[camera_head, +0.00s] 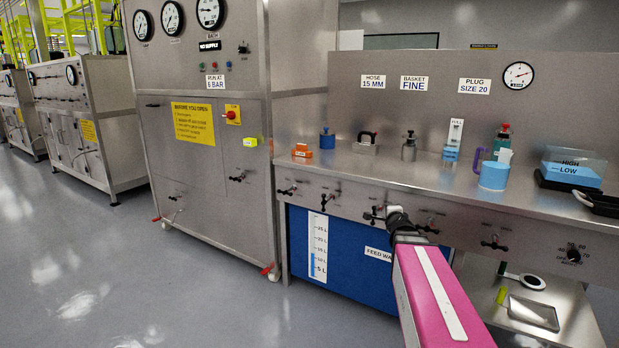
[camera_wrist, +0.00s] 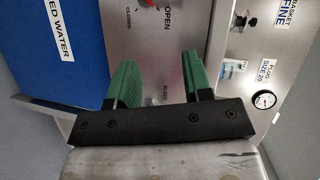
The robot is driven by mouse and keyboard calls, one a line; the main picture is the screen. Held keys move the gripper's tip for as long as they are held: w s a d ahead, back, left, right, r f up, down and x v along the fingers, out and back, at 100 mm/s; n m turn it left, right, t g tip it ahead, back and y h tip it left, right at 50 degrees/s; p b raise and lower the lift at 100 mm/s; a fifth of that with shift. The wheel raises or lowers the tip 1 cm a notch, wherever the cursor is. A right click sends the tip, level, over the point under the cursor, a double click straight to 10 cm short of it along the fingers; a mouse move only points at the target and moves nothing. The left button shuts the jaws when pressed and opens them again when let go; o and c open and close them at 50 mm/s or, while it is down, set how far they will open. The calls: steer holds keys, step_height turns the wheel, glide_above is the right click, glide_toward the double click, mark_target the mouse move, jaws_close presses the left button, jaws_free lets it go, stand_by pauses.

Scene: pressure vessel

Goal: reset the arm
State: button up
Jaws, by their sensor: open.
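My gripper (camera_wrist: 161,60) shows in the wrist view as two green fingers on a black bar. The fingers are wide apart with nothing between them. Beyond them is the metal front panel (camera_wrist: 150,55) of the bench, with a red-handled valve (camera_wrist: 150,3) marked OPEN and CLOSED at the top edge. Whether the fingers touch the panel is unclear. In the head view my pink arm reaches up from the bottom edge to the bench front, and the fingers cannot be made out there.
The steel bench (camera_head: 345,165) carries a blue mug (camera_head: 493,175), a clear blue container (camera_head: 572,168) and several small fittings. A blue feed water tank (camera_head: 345,262) is below. A tall gauge cabinet (camera_head: 205,190) stands left. The floor (camera_head: 90,270) at left is clear.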

steer(key=s+a+f+n+g+y, duration=0.2)
steer(key=s+a+f+n+g, duration=0.25)
steer(key=f+n, duration=0.2)
steer(key=s+a+f+n+g+y, duration=0.2)
steer(key=s+a+f+n+g, duration=0.3)
steer(key=f, duration=0.3)
steer(key=s+a+f+n+g+h, duration=0.1)
steer(key=s+f+n+g, duration=0.2)
steer(key=s, duration=0.4)
steer(key=s+a+f+n+g+h, duration=0.1)
steer(key=s+f+n+g, duration=0.2)
steer(key=s, duration=0.4)
steer(key=shift+s+a+f+n+h, duration=0.2)
steer(key=shift+n+h, duration=0.1)
steer(key=shift+n, duration=0.05)
